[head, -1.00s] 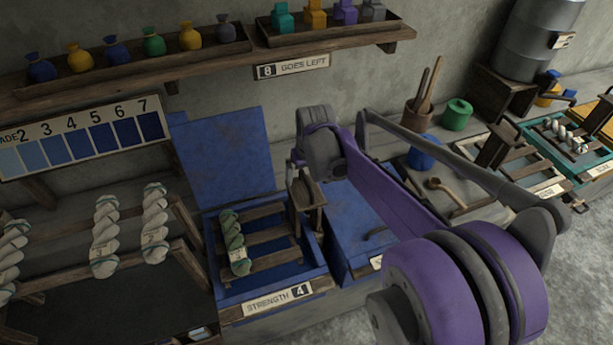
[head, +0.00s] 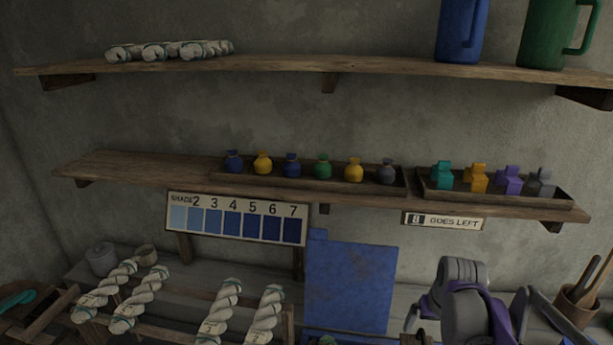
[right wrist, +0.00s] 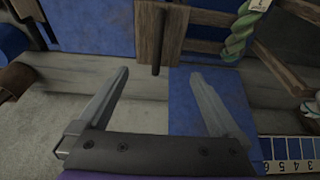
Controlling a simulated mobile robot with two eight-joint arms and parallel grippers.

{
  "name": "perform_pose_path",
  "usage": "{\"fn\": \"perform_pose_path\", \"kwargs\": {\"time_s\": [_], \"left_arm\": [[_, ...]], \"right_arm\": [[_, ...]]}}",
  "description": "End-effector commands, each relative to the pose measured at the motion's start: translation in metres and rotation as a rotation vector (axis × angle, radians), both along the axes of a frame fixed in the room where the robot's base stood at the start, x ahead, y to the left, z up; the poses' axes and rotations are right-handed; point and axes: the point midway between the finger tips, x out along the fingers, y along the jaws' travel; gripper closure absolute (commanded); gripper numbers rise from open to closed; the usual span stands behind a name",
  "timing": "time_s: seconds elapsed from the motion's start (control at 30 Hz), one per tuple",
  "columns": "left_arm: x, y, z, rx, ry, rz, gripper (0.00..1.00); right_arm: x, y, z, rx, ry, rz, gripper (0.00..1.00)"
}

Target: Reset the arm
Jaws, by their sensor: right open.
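My right arm, purple and grey, stands at the lower right of the head view, in front of the grey wall and beside a raised blue lid (head: 350,285). Its fingers are not clear there, at the bottom edge. In the right wrist view my right gripper (right wrist: 160,76) has its two grey fingers spread apart, with nothing between them. Beyond the fingers are a wooden handle with a dark rod, a blue panel (right wrist: 205,105) and a green skein (right wrist: 240,35) on wooden slats. My left gripper is in neither current view.
A middle shelf (head: 130,166) holds trays of small coloured bags and blocks. An upper shelf (head: 300,66) carries white skeins, a blue jug (head: 460,30) and a green jug (head: 545,35). A pot of sticks (head: 577,300) stands at right.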

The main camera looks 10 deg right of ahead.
Motion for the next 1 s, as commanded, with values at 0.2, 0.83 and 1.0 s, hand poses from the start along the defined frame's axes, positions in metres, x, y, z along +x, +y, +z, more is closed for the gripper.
{"fn": "perform_pose_path", "kwargs": {"time_s": [0.2,0.83,1.0], "left_arm": [[0.0,0.0,0.0,0.0,0.0,0.0,0.5],[0.0,0.0,0.0,0.0,0.0,0.0,0.5],[0.0,0.0,0.0,0.0,0.0,0.0,0.5]], "right_arm": [[-0.039,0.067,0.001,-0.026,-0.08,0.098,0.0],[-0.131,0.165,-0.041,-0.041,-0.283,0.298,0.0],[-0.13,0.165,-0.041,-0.041,-0.282,0.297,0.0]]}}
